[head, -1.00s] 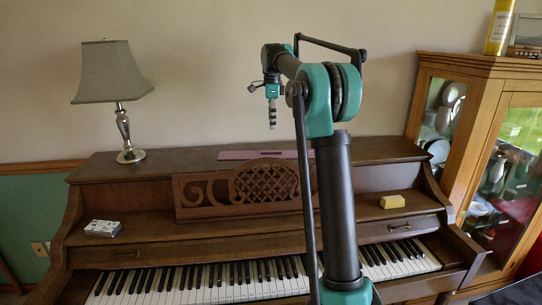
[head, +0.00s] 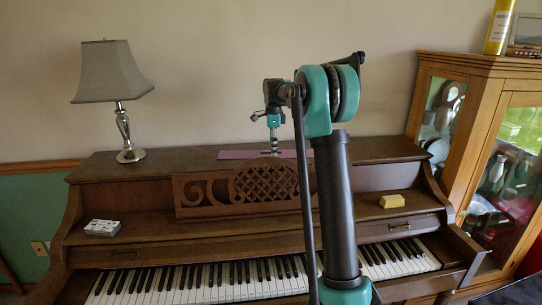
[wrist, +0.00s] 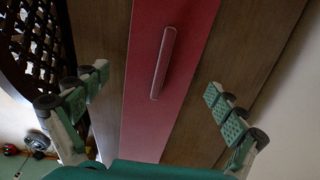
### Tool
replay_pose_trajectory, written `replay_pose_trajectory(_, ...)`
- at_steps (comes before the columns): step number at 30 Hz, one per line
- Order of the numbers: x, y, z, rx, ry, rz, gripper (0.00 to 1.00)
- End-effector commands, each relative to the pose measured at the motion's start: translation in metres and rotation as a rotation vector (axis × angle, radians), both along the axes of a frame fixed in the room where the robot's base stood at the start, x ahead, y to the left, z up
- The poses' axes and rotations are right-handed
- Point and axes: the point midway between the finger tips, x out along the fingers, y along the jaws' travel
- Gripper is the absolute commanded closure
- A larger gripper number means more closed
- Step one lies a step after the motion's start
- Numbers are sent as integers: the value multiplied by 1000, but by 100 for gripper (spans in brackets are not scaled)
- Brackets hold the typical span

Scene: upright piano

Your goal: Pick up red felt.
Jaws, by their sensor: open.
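The red felt (head: 240,155) is a flat strip lying along the top of the piano; in the head view it looks purplish. In the wrist view the red felt (wrist: 140,100) runs lengthwise between my fingers, with a narrow raised reddish bar (wrist: 163,62) along its middle. My gripper (head: 274,152) points down over the strip. In the wrist view my gripper (wrist: 160,85) is open and empty, with one finger to each side of the felt. How far the fingertips are above the piano top is hard to tell.
The upright piano (head: 190,160) has a carved music stand (head: 200,196) in front of the felt. A lamp (head: 128,135) stands at its left end. A white box (head: 102,227) and a yellow block (head: 392,201) lie on the lower ledge. A glass cabinet (head: 430,75) stands right.

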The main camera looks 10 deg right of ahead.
Motion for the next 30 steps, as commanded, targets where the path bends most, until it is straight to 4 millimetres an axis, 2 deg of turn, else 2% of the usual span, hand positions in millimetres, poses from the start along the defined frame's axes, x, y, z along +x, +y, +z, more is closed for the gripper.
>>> replay_pose_trajectory(5,0,0,0,0,0,0,3)
replay_pose_trajectory(6,0,0,0,0,0,0,6)
replay_pose_trajectory(27,0,0,0,0,0,0,93)
replay_pose_trajectory(29,0,0,0,0,0,0,100)
replay_pose_trajectory(30,0,0,0,0,0,0,100)
